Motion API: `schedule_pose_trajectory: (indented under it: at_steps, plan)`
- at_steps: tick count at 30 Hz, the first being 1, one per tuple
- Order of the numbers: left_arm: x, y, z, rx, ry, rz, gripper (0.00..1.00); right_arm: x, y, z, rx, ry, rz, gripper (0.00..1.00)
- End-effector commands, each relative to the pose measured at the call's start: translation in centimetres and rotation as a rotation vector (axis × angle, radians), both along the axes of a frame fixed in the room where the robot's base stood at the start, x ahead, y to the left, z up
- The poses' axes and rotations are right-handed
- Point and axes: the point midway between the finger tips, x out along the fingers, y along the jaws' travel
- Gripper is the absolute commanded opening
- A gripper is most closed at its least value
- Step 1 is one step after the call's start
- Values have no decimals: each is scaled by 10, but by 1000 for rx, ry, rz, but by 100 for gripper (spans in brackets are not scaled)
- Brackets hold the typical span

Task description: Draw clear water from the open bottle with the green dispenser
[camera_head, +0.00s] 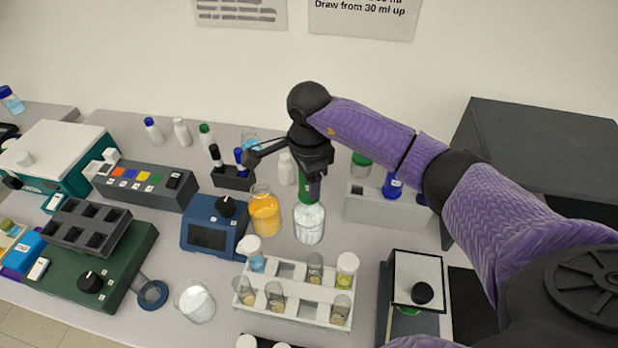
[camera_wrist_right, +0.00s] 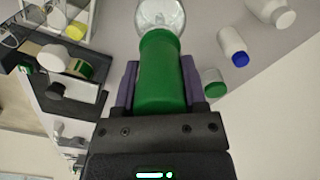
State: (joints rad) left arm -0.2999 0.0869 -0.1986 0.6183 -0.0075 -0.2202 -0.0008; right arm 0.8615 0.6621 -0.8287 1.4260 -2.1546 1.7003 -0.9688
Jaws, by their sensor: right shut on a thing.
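My right gripper (camera_head: 311,184) is shut on the green dispenser (camera_head: 305,190) and holds it over the open bottle of clear water (camera_head: 309,222). In the right wrist view the green dispenser (camera_wrist_right: 161,75) lies between the two purple fingers, and the clear bottle (camera_wrist_right: 160,14) shows at its far end. The dispenser's lower end meets the bottle's mouth in the picture; I cannot tell how far inside it reaches. An orange-filled bottle (camera_head: 264,212) stands just left of the clear one. My left gripper is in neither view.
A white rack of vials (camera_head: 295,297) stands in front of the bottle. A blue device (camera_head: 211,228) is to the left, and a white rack (camera_head: 385,209) with green and blue caps is to the right. A large dark box (camera_head: 540,150) stands at the back right. A glass beaker (camera_head: 195,300) is front left.

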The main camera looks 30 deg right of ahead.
Motion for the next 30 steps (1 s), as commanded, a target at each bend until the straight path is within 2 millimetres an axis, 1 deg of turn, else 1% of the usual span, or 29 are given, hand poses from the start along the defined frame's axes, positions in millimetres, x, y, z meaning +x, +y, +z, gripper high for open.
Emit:
schedule_pose_trajectory:
  at_steps: [8,27,30]
  plan:
    - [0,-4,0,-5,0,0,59,0,0,0,0,0,0,0]
    - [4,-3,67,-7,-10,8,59,0,0,90,0,-3,0,0]
    - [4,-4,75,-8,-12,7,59,0,0,102,0,-2,1,0]
